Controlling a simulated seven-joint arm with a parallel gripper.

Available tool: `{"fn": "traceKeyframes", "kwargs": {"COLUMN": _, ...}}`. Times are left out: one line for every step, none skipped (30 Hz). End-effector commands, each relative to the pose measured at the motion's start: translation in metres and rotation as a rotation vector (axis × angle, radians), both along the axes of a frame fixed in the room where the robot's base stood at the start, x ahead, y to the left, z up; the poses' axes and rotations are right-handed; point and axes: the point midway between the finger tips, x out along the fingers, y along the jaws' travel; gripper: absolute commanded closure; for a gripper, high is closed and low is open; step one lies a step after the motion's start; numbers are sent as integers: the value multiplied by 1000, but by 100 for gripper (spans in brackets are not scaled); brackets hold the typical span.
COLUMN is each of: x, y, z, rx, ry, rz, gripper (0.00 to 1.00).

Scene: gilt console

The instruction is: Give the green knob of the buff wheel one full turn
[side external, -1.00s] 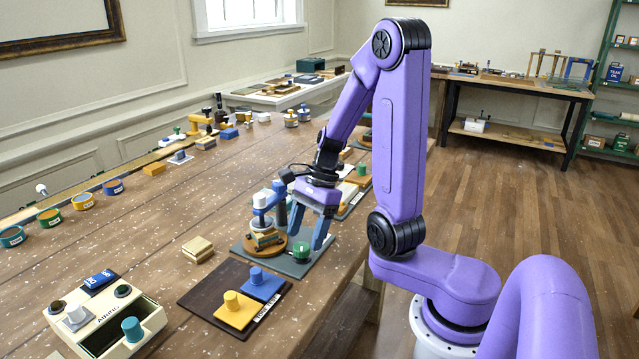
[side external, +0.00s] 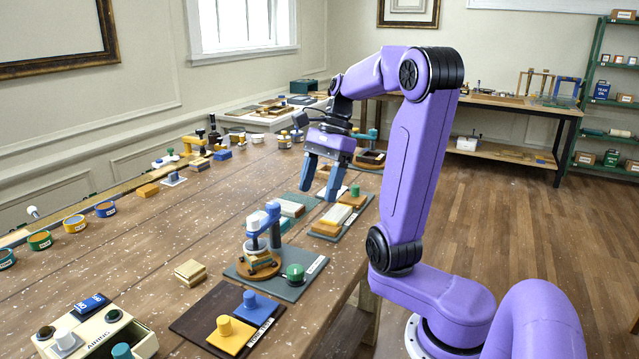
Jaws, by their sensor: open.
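The green knob (side external: 295,272) stands upright on the right part of a dark grey base plate (side external: 290,291). On the same plate are a round brown wheel (side external: 262,271) and a blue stand (side external: 275,228) with a white-topped piece over the wheel. My gripper (side external: 321,191) is open and empty, with its blue fingers pointing down. It hangs beyond the knob, above the area of the cream blocks, and is well apart from the knob. The label on the plate is too small to read surely.
Blocks with cream tops (side external: 338,215) lie on a mat under my gripper. A dark board (side external: 190,322) with a yellow block (side external: 230,336) and a blue block (side external: 256,306) lies nearer the camera. A cream box (side external: 130,330) is at the lower left.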

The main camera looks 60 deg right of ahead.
Motion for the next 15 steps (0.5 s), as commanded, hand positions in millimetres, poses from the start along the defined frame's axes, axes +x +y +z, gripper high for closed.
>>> {"fn": "traceKeyframes", "kwargs": {"x": 0, "y": 0, "z": 1, "rx": 0, "ry": 0, "rz": 0, "gripper": 36}}
{"fn": "traceKeyframes", "kwargs": {"x": 0, "y": 0, "z": 1, "rx": 0, "ry": 0, "rz": 0, "gripper": 36}}
{"fn": "traceKeyframes", "kwargs": {"x": 0, "y": 0, "z": 1, "rx": 0, "ry": 0, "rz": 0, "gripper": 36}}
{"fn": "traceKeyframes", "kwargs": {"x": 0, "y": 0, "z": 1, "rx": 0, "ry": 0, "rz": 0, "gripper": 36}}
{"fn": "traceKeyframes", "kwargs": {"x": 0, "y": 0, "z": 0, "rx": 0, "ry": 0, "rz": 0, "gripper": 36}}
{"fn": "traceKeyframes", "kwargs": {"x": 0, "y": 0, "z": 0, "rx": 0, "ry": 0, "rz": 0, "gripper": 36}}
{"fn": "traceKeyframes", "kwargs": {"x": 0, "y": 0, "z": 0, "rx": 0, "ry": 0, "rz": 0, "gripper": 36}}
{"fn": "traceKeyframes", "kwargs": {"x": 0, "y": 0, "z": 0, "rx": 0, "ry": 0, "rz": 3, "gripper": 36}}
{"fn": "traceKeyframes", "kwargs": {"x": 1, "y": 0, "z": 0, "rx": -1, "ry": 0, "rz": 15, "gripper": 36}}
{"fn": "traceKeyframes", "kwargs": {"x": 2, "y": 1, "z": 1, "rx": -3, "ry": -1, "rz": 35, "gripper": 36}}
{"fn": "traceKeyframes", "kwargs": {"x": 4, "y": 1, "z": 1, "rx": -7, "ry": -1, "rz": 65, "gripper": 36}}
{"fn": "traceKeyframes", "kwargs": {"x": 7, "y": 3, "z": 1, "rx": -12, "ry": -2, "rz": 122, "gripper": 36}}
{"fn": "traceKeyframes", "kwargs": {"x": 10, "y": 4, "z": 2, "rx": -18, "ry": -2, "rz": 179, "gripper": 36}}
{"fn": "traceKeyframes", "kwargs": {"x": 14, "y": 6, "z": 2, "rx": -24, "ry": -3, "rz": 246, "gripper": 36}}
{"fn": "traceKeyframes", "kwargs": {"x": 19, "y": 8, "z": 3, "rx": -31, "ry": -4, "rz": 353, "gripper": 36}}
